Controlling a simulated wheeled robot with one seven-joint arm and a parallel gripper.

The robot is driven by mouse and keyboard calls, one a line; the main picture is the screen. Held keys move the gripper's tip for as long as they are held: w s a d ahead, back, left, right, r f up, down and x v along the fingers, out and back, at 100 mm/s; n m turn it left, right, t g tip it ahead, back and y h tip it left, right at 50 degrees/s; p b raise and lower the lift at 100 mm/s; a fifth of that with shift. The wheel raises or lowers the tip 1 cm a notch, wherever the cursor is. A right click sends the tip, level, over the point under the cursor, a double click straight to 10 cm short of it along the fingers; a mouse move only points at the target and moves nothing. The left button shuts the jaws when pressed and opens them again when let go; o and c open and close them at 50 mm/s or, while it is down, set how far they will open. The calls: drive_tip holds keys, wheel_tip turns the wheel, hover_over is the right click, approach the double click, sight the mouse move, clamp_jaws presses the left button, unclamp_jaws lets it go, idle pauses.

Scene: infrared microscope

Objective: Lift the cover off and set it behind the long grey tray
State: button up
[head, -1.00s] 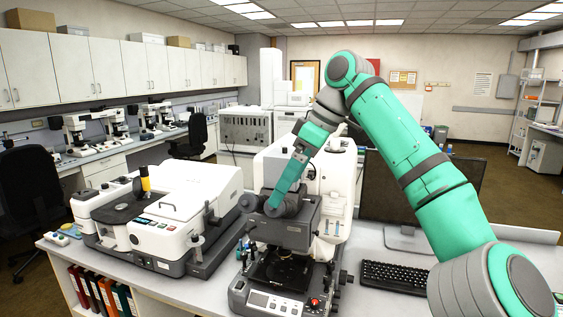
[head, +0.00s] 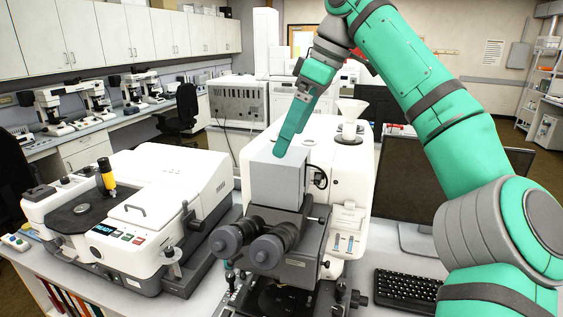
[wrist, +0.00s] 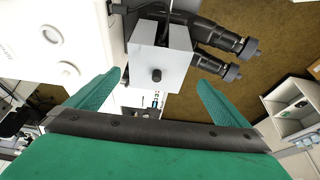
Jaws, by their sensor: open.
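The cover appears to be the plain light grey box (head: 277,178) on top of the microscope, behind the eyepieces. In the wrist view its flat top (wrist: 170,62) faces me, with a small dark knob (wrist: 157,75) on it. My gripper (wrist: 160,80) is open and empty. Its two green fingers stand apart on either side of the knob in that view. In the head view my gripper (head: 280,152) points down at the top of the box; that finger hides the knob, and I cannot tell the height gap. I cannot make out the long grey tray.
Black eyepieces (head: 255,243) jut forward below the box. A white instrument (head: 150,205) stands to the left. A monitor (head: 440,185) and keyboard (head: 415,290) are on the right. A white funnel-shaped piece (head: 351,108) stands on the white housing behind the box.

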sight(275, 168)
drive_tip(key=x, duration=0.5)
drive_tip(key=shift+w+f, duration=0.3)
drive_tip(key=shift+w, duration=0.05)
drive_tip(key=shift+a+f, duration=0.2)
drive_tip(key=shift+a, duration=0.1)
drive_tip(key=x, duration=0.3)
drive_tip(key=shift+f, duration=0.4)
drive_tip(key=shift+a+f, duration=0.15)
drive_tip(key=shift+f, duration=0.1)
drive_tip(key=shift+c, duration=0.3)
drive_tip(key=c, duration=0.9)
